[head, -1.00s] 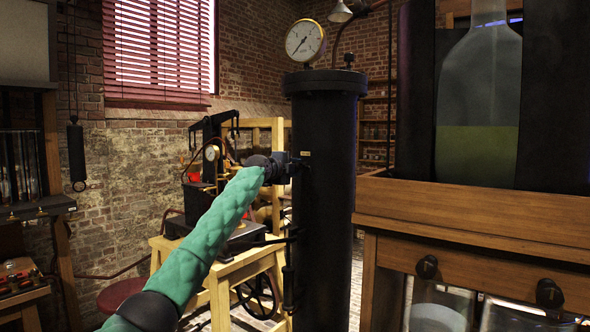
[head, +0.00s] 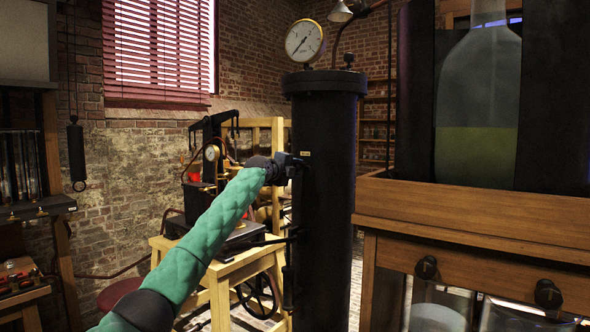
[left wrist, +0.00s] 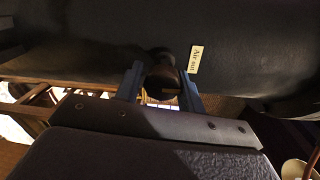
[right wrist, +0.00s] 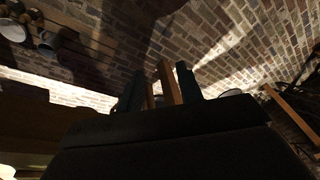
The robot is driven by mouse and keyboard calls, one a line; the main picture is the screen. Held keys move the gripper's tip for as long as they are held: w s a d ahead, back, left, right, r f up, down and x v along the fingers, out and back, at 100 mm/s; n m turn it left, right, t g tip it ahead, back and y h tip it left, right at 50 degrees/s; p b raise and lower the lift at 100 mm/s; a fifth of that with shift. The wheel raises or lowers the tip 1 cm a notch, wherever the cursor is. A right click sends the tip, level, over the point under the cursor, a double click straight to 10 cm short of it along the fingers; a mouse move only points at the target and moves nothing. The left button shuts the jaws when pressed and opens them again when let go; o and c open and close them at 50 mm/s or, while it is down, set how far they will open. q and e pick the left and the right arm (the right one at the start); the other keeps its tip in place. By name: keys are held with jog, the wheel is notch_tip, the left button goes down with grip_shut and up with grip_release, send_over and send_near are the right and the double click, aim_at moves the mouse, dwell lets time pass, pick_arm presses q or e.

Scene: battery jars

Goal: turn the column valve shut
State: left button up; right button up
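The black column (head: 325,200) stands upright in the middle of the head view. Its valve, a dark round knob (left wrist: 163,80), shows in the left wrist view beside a small "Air out" label (left wrist: 196,59). My left gripper (head: 296,164) is at the column's left side, below its top flange. In the left wrist view its two blue fingers (left wrist: 161,85) stand on either side of the knob, spread apart; firm contact cannot be made out. In the head view the knob is hidden by the gripper. My right gripper (right wrist: 160,82) is open and empty, away from the column.
A pressure gauge (head: 304,41) sits on the column's top. A wooden cabinet (head: 470,215) with a large glass bottle (head: 478,105) is close on the right. A wooden stand with apparatus (head: 245,262) is behind my left arm. Brick walls surround the room.

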pick_arm(q)
jog(key=shift+o, duration=1.3)
jog(key=shift+f, duration=0.2)
jog(key=shift+r, duration=0.1)
jog(key=shift+s, duration=0.1)
jog(key=b+v, duration=0.2)
jog(key=v, duration=0.5)
jog(key=shift+s+a, duration=0.2)
pick_arm(e)
jog(key=shift+t+y, duration=0.4)
jog(key=shift+w+a+f, duration=0.2)
jog(key=shift+a+f, duration=0.35)
jog(key=shift+f, duration=0.15)
jog(key=shift+w+a+f, duration=0.25)
jog(key=shift+a+f, duration=0.25)
jog(key=shift+f, duration=0.15)
jog(key=shift+w+a+f, duration=0.2)
jog(key=shift+a+f, duration=0.35)
jog(key=shift+f, duration=0.15)
jog(key=shift+r, duration=0.1)
